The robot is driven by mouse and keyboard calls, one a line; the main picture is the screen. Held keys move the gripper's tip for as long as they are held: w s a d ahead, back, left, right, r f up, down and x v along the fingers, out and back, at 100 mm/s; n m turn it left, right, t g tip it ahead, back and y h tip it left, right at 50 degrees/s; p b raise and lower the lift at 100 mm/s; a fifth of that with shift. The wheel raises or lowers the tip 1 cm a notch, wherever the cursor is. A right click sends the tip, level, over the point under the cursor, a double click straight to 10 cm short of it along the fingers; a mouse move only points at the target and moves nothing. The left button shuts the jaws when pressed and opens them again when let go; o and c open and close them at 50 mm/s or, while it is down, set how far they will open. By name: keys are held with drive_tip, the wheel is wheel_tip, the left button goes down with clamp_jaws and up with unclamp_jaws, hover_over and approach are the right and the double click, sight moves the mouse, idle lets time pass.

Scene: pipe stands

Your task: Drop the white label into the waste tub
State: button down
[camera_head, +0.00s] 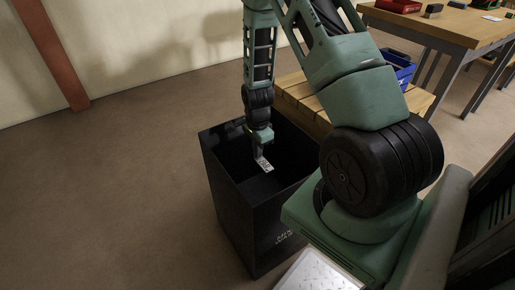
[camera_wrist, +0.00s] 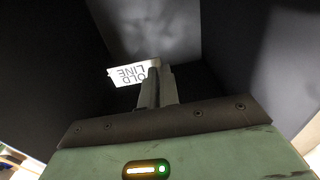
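The white label (camera_head: 264,164) is a small white card with dark print. In the wrist view the label (camera_wrist: 121,74) shows large dark letters and sits at my fingertips. My gripper (camera_head: 258,152) points down inside the opening of the black waste tub (camera_head: 236,197). In the wrist view my gripper (camera_wrist: 156,84) has its fingers close together on the label's edge, and dark tub walls surround it. The label hangs over the tub's inside, apart from the walls. The tub's floor is partly hidden by my arm.
A low wooden bench (camera_head: 300,98) stands right behind the tub. A blue crate (camera_head: 398,66) sits beyond it. A wooden table (camera_head: 455,25) with a red box (camera_head: 398,5) stands at the back right. The floor left of the tub is clear.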

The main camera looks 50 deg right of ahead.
wheel_tip(320, 180, down, 17)
drive_tip(key=b, duration=1.4)
drive_tip(key=shift+r, duration=0.2)
drive_tip(key=c, duration=1.6)
unclamp_jaws()
drive_tip(key=shift+r, duration=0.1)
wheel_tip(320, 180, up, 8)
drive_tip(key=p, duration=0.7)
